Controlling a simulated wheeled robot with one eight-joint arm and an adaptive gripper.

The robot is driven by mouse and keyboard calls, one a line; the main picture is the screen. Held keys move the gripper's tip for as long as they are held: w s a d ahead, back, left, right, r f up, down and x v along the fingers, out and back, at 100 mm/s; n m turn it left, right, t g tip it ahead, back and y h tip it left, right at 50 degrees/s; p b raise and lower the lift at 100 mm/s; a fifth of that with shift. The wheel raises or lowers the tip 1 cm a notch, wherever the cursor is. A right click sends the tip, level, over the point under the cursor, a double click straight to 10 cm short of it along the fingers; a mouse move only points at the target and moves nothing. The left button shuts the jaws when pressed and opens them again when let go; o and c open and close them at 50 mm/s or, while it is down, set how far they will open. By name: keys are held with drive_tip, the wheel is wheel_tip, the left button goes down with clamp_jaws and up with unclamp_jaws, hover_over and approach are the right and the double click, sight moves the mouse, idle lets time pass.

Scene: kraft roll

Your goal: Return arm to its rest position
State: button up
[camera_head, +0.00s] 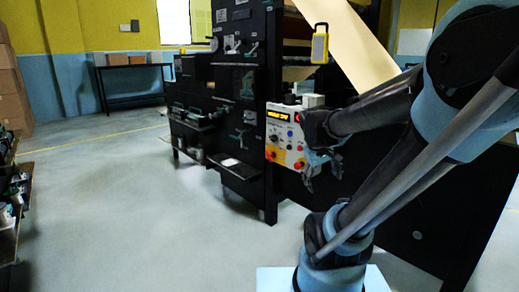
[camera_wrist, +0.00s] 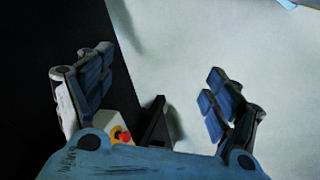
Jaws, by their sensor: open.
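My arm reaches in from the right of the head view, bent, with its end in front of the machine's control panel (camera_head: 284,137). My gripper (camera_head: 323,172) hangs at the right edge of that panel, pointing down. In the wrist view my gripper (camera_wrist: 158,90) has its two blue-padded fingers wide apart, with nothing held between them. Below and between the fingers are pale floor and a dark machine edge. A box corner with a red button (camera_wrist: 121,135) shows close by the left finger; whether the gripper touches it cannot be told.
The tall black machine (camera_head: 246,100) stands behind the gripper, with a kraft paper web (camera_head: 352,45) rising above. A shelf (camera_head: 8,205) with small items is at the left edge, cardboard boxes (camera_head: 12,90) behind it. The floor (camera_head: 110,210) between is clear.

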drive_tip(key=s+a+f+m+y, duration=0.3)
drive_tip(key=s+f, duration=0.3)
drive_tip(key=s, duration=0.5)
drive_tip(key=shift+s+a+f, duration=0.15)
drive_tip(key=shift+a+f, duration=0.05)
drive_tip(key=shift+a, duration=0.1)
